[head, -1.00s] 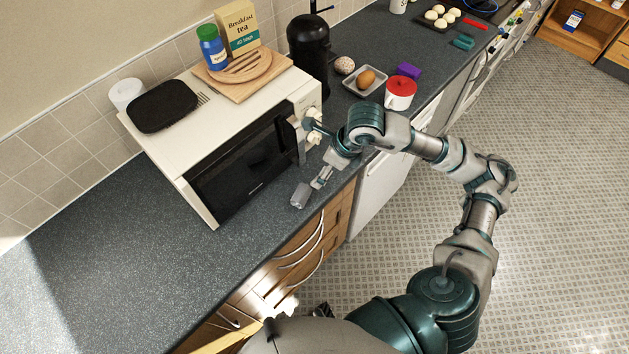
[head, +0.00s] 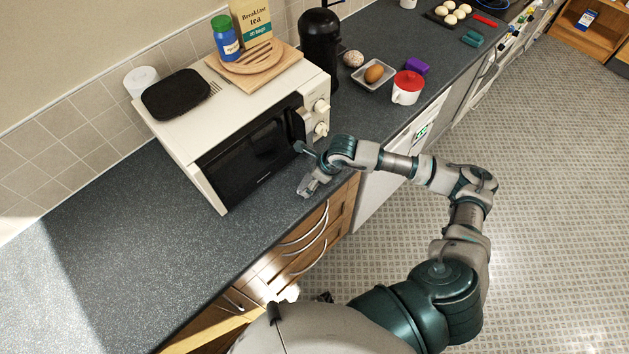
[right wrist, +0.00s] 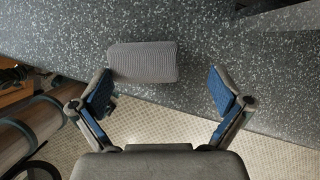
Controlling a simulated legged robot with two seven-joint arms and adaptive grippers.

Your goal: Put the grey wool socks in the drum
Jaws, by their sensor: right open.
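The grey wool socks (right wrist: 142,62) show in the right wrist view as a grey ribbed bundle lying on the speckled counter near its front edge. My right gripper (right wrist: 160,88) is open, its blue-padded fingers apart. The bundle lies ahead of the gap, nearer the left finger, and nothing is clasped. In the head view my right gripper (head: 310,187) is low over the counter edge in front of the microwave, and largely hides the socks. No drum opening shows. My left gripper is out of view.
The microwave (head: 250,150) stands close behind my right gripper, with a black plate (head: 175,95) and a board on top. The left counter (head: 110,260) is clear. A white appliance front (head: 378,190) is below.

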